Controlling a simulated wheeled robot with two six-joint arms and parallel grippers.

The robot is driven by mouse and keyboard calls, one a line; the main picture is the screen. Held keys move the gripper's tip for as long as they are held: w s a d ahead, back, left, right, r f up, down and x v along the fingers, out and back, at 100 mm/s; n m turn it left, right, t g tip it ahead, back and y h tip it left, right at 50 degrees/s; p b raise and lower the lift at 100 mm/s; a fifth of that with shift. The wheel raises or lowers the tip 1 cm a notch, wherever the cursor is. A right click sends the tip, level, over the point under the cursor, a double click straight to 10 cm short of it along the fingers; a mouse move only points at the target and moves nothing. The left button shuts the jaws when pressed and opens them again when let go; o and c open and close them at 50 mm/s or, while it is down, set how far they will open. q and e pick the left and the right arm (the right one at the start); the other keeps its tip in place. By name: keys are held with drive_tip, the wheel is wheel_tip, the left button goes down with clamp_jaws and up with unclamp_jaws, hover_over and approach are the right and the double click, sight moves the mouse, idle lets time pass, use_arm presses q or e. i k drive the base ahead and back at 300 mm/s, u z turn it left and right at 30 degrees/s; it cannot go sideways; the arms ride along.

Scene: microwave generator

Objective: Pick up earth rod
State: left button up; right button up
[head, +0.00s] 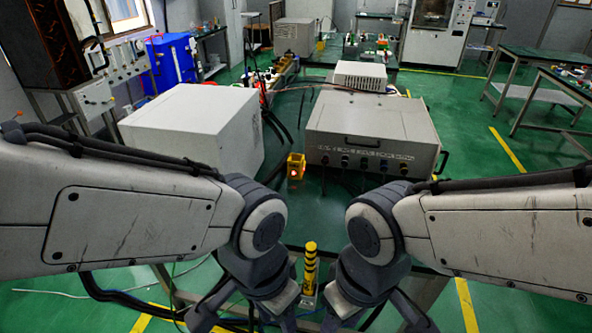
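A yellow-and-black striped upright rod (310,266), likely the earth rod, stands between my two arms near the front edge of the green table. Its lower end sits by a small metal fitting. My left gripper (243,318) is at the bottom of the view, left of the rod and apart from it. My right gripper (378,318) is at the bottom, right of the rod and also apart from it. Both have dark fingers spread apart with nothing seen between them; the fingertips are cut off by the lower edge.
A white box (195,128) stands on the left and a grey instrument case (372,135) on the right. A small yellow unit with a red light (296,166) sits between them. Black cables run behind it. Green floor with yellow lines surrounds the table.

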sight(311, 248)
drive_tip(key=z, duration=1.6)
drive_tip(key=k, duration=0.55)
drive_tip(key=u, duration=1.3)
